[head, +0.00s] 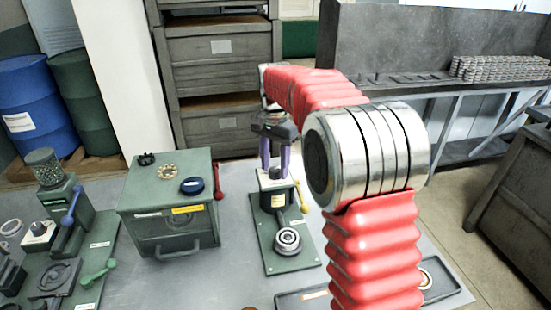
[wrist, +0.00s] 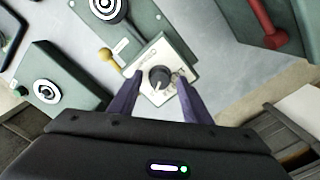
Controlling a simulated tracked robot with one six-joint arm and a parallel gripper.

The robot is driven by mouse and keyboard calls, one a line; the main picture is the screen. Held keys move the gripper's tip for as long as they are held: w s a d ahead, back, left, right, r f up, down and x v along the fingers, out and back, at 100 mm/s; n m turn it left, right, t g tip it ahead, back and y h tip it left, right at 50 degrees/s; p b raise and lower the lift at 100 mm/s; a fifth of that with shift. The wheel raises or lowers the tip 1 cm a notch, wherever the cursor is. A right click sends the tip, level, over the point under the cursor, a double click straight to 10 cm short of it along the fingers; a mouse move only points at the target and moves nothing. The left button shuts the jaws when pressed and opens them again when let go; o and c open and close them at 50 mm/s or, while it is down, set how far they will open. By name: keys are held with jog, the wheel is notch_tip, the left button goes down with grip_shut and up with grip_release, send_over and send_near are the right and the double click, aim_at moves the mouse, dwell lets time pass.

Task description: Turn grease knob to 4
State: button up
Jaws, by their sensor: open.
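The grease knob (wrist: 160,78) is a dark round knob on a white dial plate (wrist: 152,60) in the wrist view. Lettering and marks show around it, too small to read surely. My gripper (wrist: 160,80) is open, with its two purple fingers on either side of the knob and a gap to each. In the head view my gripper (head: 275,165) points down over the small green unit (head: 288,262) that carries the dial. There the fingers partly hide the knob. I cannot tell whether the fingertips reach down to the knob's height.
A yellow-knobbed lever (wrist: 105,54) stands beside the dial. A green box (head: 165,220) with a red lever (head: 217,182) is left of the unit in the head view. A green station (head: 65,235) stands farther left. A dark tray (head: 290,298) lies at the front right.

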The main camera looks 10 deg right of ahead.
notch_tip(320, 180, up, 14)
jog(key=shift+f, duration=0.15)
dwell(0.5)
dwell(0.3)
jog(key=n, duration=0.5)
send_over(275, 171)
jog(key=shift+t, duration=0.4)
notch_tip(275, 171, down, 6)
jog(key=shift+f, duration=0.2)
jog(key=s+f+n+t, duration=0.2)
jog(key=s, duration=1.4)
jog(key=s+f+n+t, duration=0.2)
jog(key=s+n, duration=0.1)
jog(key=s, duration=1.3)
jog(key=shift+s+d+t, duration=0.15)
jog(key=shift+d+t, duration=0.15)
jog(key=shift+t, duration=0.1)
